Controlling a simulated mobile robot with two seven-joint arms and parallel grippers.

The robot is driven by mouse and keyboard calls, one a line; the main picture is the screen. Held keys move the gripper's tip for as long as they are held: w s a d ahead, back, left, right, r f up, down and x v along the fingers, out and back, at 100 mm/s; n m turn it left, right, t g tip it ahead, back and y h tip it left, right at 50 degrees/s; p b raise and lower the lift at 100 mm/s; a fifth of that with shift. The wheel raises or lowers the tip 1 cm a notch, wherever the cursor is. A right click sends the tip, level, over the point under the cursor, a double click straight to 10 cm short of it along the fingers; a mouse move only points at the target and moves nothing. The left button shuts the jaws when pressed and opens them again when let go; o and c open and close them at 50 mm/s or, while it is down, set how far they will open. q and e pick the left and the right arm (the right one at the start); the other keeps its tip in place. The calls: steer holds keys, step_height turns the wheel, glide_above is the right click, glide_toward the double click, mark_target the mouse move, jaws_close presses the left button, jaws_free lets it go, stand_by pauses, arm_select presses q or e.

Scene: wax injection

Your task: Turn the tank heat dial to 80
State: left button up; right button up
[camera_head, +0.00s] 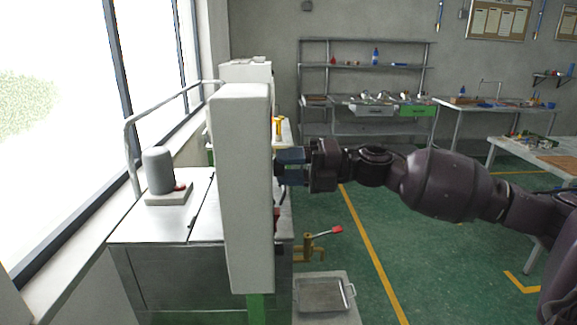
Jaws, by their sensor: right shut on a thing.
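A tall white control cabinet (243,190) stands in the middle of the view, seen nearly edge-on. The tank heat dial is not clearly visible; the cabinet's right-hand face is turned away from me and my fingers cover the spot. My right gripper (281,167) comes in from the right with its blue-grey fingers against that face, at about mid-height. It is shut on what appears to be the dial there. The dial's scale and setting cannot be read. My left gripper is out of view.
Left of the cabinet is a metal tank (130,225) with a grey cylinder (158,170) on its lid and a bent pipe rail. Below right are a red-handled valve (336,230) and a metal tray (322,294). Green floor (375,240) is open to the right.

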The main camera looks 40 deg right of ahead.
stand_by(0.3)
steer(key=o, duration=0.9)
steer(key=shift+b+v, duration=1.3)
steer(key=shift+v, duration=4.2)
steer(key=shift+w, duration=0.15)
